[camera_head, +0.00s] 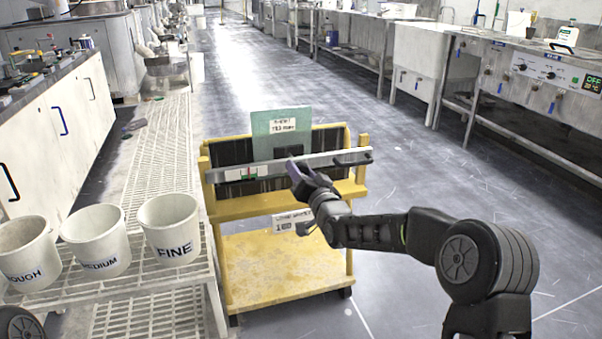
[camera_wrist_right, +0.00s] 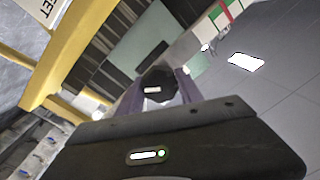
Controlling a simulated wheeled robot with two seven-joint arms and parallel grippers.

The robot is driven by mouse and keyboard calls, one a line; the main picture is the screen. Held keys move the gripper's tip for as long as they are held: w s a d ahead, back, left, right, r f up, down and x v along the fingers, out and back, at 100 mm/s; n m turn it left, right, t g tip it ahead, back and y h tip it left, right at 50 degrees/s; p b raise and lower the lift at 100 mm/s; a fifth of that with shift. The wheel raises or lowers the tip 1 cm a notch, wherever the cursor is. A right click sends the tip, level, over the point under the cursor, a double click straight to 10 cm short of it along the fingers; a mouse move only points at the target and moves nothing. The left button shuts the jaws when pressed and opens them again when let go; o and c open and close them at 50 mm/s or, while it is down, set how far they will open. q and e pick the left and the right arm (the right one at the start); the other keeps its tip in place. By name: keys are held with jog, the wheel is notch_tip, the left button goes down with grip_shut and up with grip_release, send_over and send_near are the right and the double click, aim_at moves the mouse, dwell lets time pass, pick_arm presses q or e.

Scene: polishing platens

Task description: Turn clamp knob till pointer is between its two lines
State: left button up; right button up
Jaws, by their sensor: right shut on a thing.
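The black clamp knob (camera_wrist_right: 155,88), with a small white mark on its face, shows in the right wrist view between the purple fingers of my right gripper (camera_wrist_right: 160,97). The gripper is shut on it. In the head view my right gripper (camera_head: 297,168) is at the middle of the grey clamp bar (camera_head: 330,159) and mostly hides the knob. A red, white and green scale (camera_head: 249,173) is on the bar's left part; it also shows in the wrist view (camera_wrist_right: 227,14). Its pointer and two lines are too small to read. My left gripper is not in view.
The bar crosses a yellow cart (camera_head: 285,270) holding dark panels and a pale green plate (camera_head: 270,123). Buckets labelled MEDIUM (camera_head: 95,243) and FINE (camera_head: 172,226) stand on a grated bench at left, beside another bucket (camera_head: 25,252). The floor right of the cart is clear.

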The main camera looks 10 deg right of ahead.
jog(key=o, duration=1.4)
jog(key=shift+c, duration=0.2)
jog(key=s+p, duration=0.1)
jog(key=s, duration=0.6)
jog(key=shift+s+d+f, duration=0.15)
jog(key=shift+s+d, duration=0.25)
jog(key=shift+d, duration=0.05)
